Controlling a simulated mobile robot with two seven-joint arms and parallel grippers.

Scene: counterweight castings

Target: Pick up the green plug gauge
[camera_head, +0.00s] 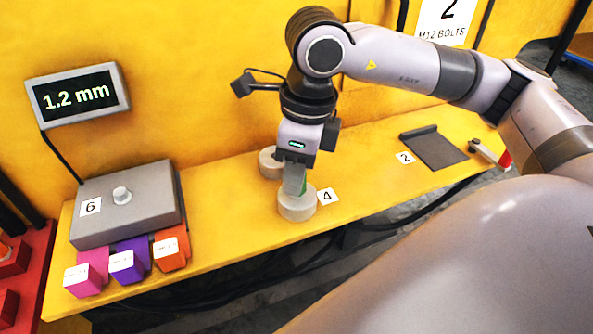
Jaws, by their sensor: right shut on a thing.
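The green plug gauge (303,186) shows only as a small green patch at the fingers of my right gripper (296,187). My right gripper points down and is shut on it, just over a round pale grey casting (297,207). The fingers hide most of the gauge, and I cannot tell whether its lower end sits in the casting or rests on it. A second round grey casting (268,163) stands just behind, partly hidden by the gripper. My left gripper is not in view.
On the yellow shelf (225,225), a grey box (125,203) with a knob and pink, purple and orange blocks stand at left. A display (78,95) reads 1.2 mm. A dark grey plate (435,148) and a red-and-white tool (492,154) lie at right. Shelf between is clear.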

